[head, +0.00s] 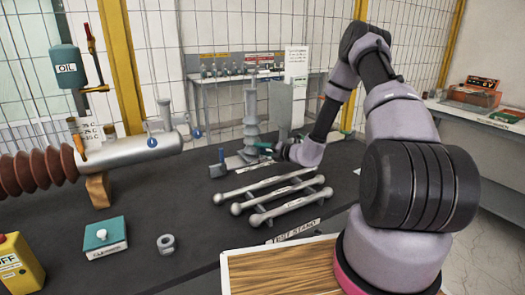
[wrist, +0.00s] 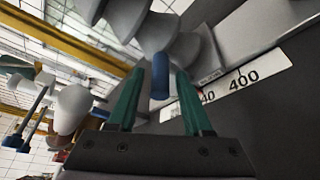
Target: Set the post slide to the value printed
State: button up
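The post (head: 251,120) is a grey ribbed column standing on a flat grey base (head: 238,164) on the dark bench. A small upright blue handle (head: 222,158) stands at the base's left end. In the wrist view a blue handle (wrist: 160,76) shows in the gap between my fingertips, with clear space on both sides; its depth is unclear. A white scale strip (wrist: 240,82) reads 400, with a partly hidden number beside it. My gripper (wrist: 156,85) has green fingers, is open and holds nothing. It also shows beside the post in the head view (head: 265,148).
Grey bars on a rack (head: 272,194) lie in front of the post. A white printed sheet (head: 296,62) stands behind it, too small to read. A large grey cylinder (head: 128,149) with brown ribs is at left. A teal box (head: 105,236) and a grey ring (head: 166,244) lie nearer.

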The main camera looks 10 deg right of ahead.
grip_shut()
dwell(1.2)
